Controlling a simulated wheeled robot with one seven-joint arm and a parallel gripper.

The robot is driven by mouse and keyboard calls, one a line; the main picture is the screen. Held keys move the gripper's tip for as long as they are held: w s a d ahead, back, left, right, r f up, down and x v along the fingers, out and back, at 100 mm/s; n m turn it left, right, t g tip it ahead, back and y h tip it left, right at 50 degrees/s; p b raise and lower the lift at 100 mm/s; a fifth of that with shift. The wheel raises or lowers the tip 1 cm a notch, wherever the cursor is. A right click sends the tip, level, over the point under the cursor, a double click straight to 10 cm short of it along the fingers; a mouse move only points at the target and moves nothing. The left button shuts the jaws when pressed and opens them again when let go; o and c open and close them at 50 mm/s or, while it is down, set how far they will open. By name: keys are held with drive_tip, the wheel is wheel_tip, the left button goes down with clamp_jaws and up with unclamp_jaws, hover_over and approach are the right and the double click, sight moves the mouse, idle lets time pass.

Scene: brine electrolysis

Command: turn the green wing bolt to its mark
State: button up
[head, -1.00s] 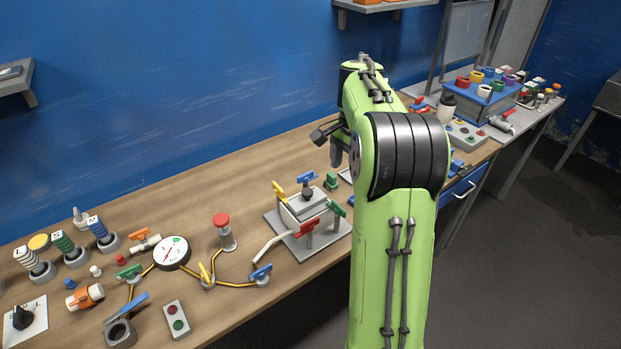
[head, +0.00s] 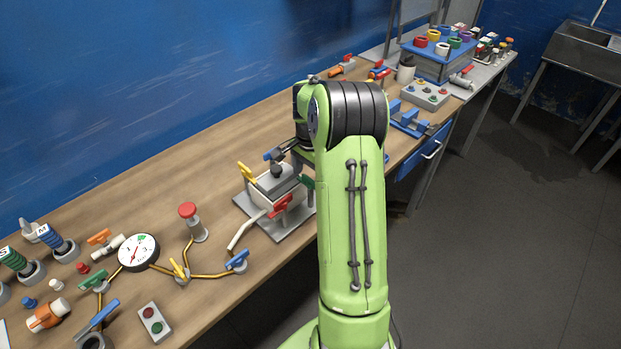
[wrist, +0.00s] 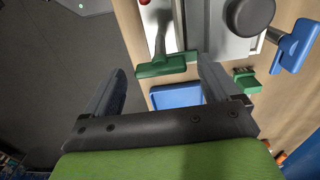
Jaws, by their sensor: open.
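The green wing bolt (wrist: 168,65) shows in the wrist view, its flat bar-shaped handle on a grey stem that runs up to the grey block. My gripper (wrist: 161,68) is open, with one finger on each side of the handle. The right fingertip lies close to the handle's right end; I cannot tell if they touch. In the head view only a sliver of the green wing bolt (head: 308,182) shows beside my arm, and my gripper is mostly hidden. The mark is not visible.
The block also carries a yellow handle (head: 247,173), a red one (head: 279,206) and a blue one (wrist: 296,45). A small green piece (wrist: 247,81) and a blue tray (wrist: 177,96) lie beyond the block. Gauge (head: 138,252) and valves stand at left.

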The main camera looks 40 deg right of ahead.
drive_tip(key=shift+f, duration=0.5)
drive_tip(key=c, duration=1.1)
drive_tip(key=shift+o, duration=0.2)
drive_tip(key=shift+r, duration=0.1)
